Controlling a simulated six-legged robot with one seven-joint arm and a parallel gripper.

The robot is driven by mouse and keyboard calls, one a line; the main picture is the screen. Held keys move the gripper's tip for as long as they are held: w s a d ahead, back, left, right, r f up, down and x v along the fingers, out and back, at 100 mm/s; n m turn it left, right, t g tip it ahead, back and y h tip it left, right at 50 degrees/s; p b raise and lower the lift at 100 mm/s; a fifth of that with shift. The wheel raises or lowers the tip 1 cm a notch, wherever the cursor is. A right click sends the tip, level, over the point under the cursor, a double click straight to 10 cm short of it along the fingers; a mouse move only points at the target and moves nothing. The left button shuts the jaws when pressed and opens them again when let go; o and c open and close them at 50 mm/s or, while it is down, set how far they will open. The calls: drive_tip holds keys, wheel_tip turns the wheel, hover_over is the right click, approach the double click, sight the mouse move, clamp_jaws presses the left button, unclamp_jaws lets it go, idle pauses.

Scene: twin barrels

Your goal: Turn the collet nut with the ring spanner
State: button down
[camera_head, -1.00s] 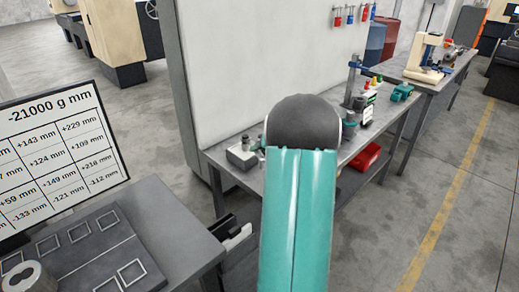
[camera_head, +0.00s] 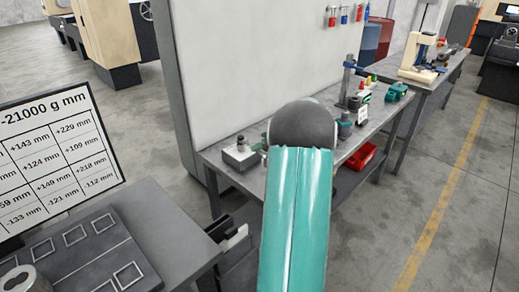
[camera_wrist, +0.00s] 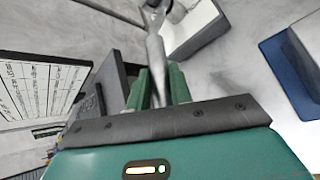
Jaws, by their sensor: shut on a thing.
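In the wrist view my gripper (camera_wrist: 158,72) has its green fingers shut around a silver metal handle, which I take for the ring spanner (camera_wrist: 155,52). The handle extends away from the fingers to a wider end at the top edge of the picture. A pale block with a dark side (camera_wrist: 192,28) lies right beside that end. I cannot tell whether they touch, or whether the ring is around a nut. In the head view my arm hides the gripper and spanner. A small fixture on a grey base (camera_head: 241,152) stands on the bench; I cannot make out the collet nut.
A panel of numbers (camera_head: 55,150) stands at left above a dark table (camera_head: 175,245). The floor at right is clear.

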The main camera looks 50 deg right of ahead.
drive_tip(key=shift+d, duration=0.1)
drive_tip(key=shift+s+d+n+g+y, duration=0.1)
drive_tip(key=shift+d+n+g+y, duration=0.2)
drive_tip(key=shift+d+n+y, duration=0.7)
drive_tip(key=shift+d+r+n+g+y, duration=0.1)
drive_tip(key=shift+d+n+g+y, duration=0.3)
drive_tip(key=shift+d+n+y, duration=0.55)
drive_tip(key=shift+d, duration=0.25)
